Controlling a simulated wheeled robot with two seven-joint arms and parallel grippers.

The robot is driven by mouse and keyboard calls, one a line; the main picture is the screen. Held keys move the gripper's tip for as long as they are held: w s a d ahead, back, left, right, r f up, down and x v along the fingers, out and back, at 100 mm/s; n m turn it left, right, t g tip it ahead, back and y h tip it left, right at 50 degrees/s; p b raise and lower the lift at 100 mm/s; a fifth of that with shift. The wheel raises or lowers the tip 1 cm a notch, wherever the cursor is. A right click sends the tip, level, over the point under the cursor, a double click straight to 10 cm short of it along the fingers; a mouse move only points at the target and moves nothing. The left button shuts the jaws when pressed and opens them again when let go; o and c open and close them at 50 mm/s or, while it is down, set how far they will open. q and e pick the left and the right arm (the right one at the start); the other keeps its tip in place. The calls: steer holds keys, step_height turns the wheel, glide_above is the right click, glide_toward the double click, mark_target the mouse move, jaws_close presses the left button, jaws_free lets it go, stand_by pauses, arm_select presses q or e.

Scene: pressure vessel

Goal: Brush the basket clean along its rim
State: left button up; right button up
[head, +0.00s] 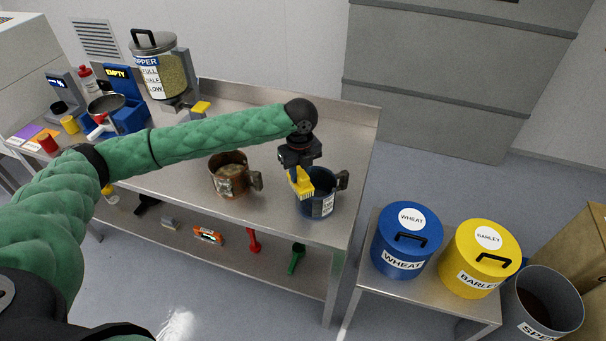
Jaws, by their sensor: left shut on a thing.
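My left gripper (297,160) is shut on a yellow brush (302,184), bristles downward. The brush is at the left rim of a dark blue basket-like pot (322,208), which has a side handle and a white label. Whether the bristles touch the rim or sit just inside it, I cannot tell. The gripper and brush hide part of the pot's opening. A brown, copper-coloured pot (228,181) with a side handle and a label stands to the left, apart from the brush. My right gripper is not in view.
Both pots stand on a steel table (268,220) with a raised back edge. A hopper (160,75) and a blue device (127,112) stand at the left. A blue wheat bin (405,245) and a yellow barley bin (478,262) stand on a lower table at right.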

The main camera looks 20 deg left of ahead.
arm_select(q)
steer(key=shift+w+a+r+p, duration=0.15)
steer(key=shift+w+a+p, duration=0.4)
steer(key=shift+w+a, duration=0.65)
steer(key=shift+s+d+f, duration=0.2)
steer(key=shift+s+d, duration=1)
steer(key=shift+s, duration=0.05)
